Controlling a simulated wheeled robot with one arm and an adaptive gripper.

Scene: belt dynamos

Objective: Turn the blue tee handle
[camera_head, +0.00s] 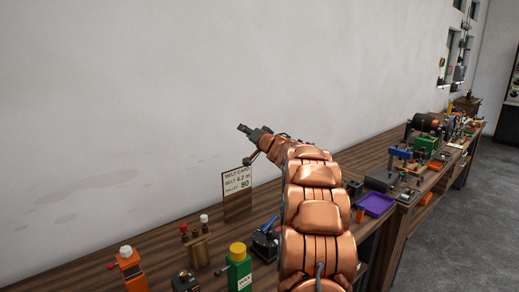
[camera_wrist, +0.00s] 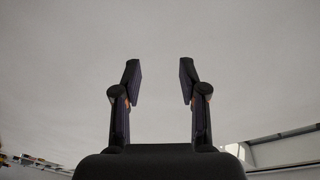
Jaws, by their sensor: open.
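A blue bar-shaped piece (camera_head: 400,153), which looks like the tee handle, stands on the bench in the right part of the head view. It is small there, and its exact shape is hard to tell. My gripper (camera_head: 243,128) is up in front of the white wall, left of the blue piece and well apart from it. In the wrist view my gripper (camera_wrist: 160,80) has its two dark fingers apart with nothing between them. The blue handle cannot be made out in the wrist view.
The long wooden bench (camera_head: 345,251) runs along the wall. A card sign (camera_head: 237,194), a purple tray (camera_head: 375,204), a green block with a yellow cap (camera_head: 238,270) and an orange device (camera_head: 131,270) stand on it. Grey floor (camera_head: 465,210) is free at the right.

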